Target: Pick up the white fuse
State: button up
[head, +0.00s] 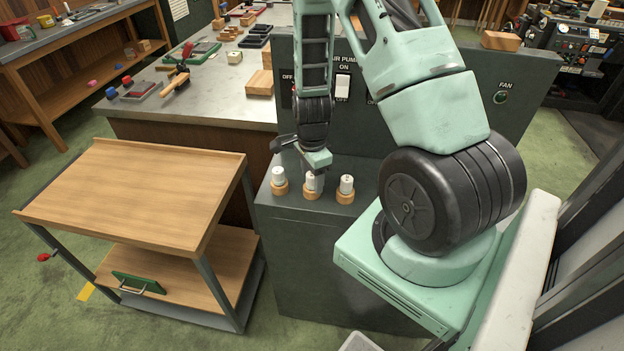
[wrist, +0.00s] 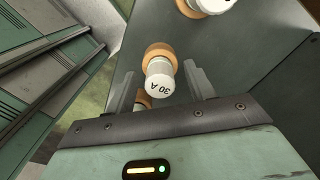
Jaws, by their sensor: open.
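Three white fuses stand in orange-brown round holders on the dark grey cabinet ledge: a left one (head: 278,175), a middle one (head: 311,182) and a right one (head: 346,184). My gripper (head: 314,170) is over the middle fuse and hides part of its top. In the wrist view my gripper (wrist: 163,78) is open, its two fingers apart on either side of a white fuse marked 30 A (wrist: 160,84). No contact with it can be seen. A second fuse (wrist: 207,5) shows at the top edge, and a third holder (wrist: 143,103) is mostly hidden behind my gripper.
The upright dark panel (head: 527,85) with switches and a FAN label rises behind the ledge. A wooden cart (head: 140,190) stands left of the cabinet. A grey workbench (head: 215,98) with blocks and tools lies behind. Green floor is free in front of the cart.

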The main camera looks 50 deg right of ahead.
jog(key=shift+f, duration=0.45)
jog(key=c, duration=1)
jog(key=shift+c, duration=0.2)
jog(key=shift+r, duration=0.15)
